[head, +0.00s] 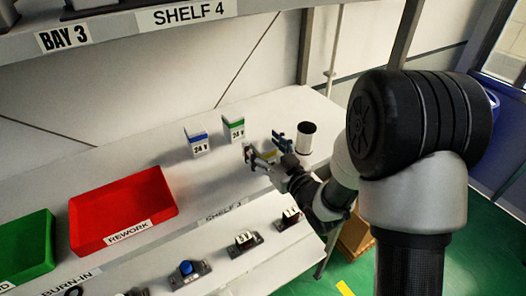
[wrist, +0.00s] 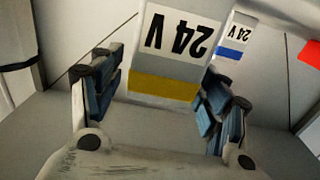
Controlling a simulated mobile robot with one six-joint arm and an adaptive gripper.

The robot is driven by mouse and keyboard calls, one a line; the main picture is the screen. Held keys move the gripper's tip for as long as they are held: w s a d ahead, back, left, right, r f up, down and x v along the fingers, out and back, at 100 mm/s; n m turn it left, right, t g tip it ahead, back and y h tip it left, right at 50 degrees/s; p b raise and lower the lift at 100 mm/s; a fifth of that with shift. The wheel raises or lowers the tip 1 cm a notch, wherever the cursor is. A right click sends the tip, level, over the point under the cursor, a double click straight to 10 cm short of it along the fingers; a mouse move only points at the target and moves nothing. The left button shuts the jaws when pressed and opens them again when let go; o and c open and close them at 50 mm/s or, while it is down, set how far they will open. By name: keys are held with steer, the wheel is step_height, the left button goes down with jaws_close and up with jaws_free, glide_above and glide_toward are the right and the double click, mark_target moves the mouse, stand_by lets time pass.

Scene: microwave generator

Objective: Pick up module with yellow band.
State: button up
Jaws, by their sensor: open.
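The module with the yellow band (wrist: 170,55) fills the upper middle of the wrist view. It is a pale block marked "24 V", upside down in that view, with the yellow band near the fingers. In the head view only a bit of yellow (head: 268,154) shows, mostly hidden by my gripper (head: 263,147). My gripper (wrist: 160,95) is open, with one blue-padded finger at each side of the module. Whether the pads touch it I cannot tell.
A blue-band module (head: 198,142) and a green-band module (head: 233,129) stand behind and left of my gripper. A dark-topped cylinder (head: 306,139) stands close on the right. A red REWORK bin (head: 122,208) and a green bin (head: 25,248) lie left. Switches line the front ledge.

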steer(key=c, duration=1.2)
steer(key=shift+c, duration=0.5)
steer(key=shift+w+r, duration=0.1)
steer(key=shift+r, duration=0.05)
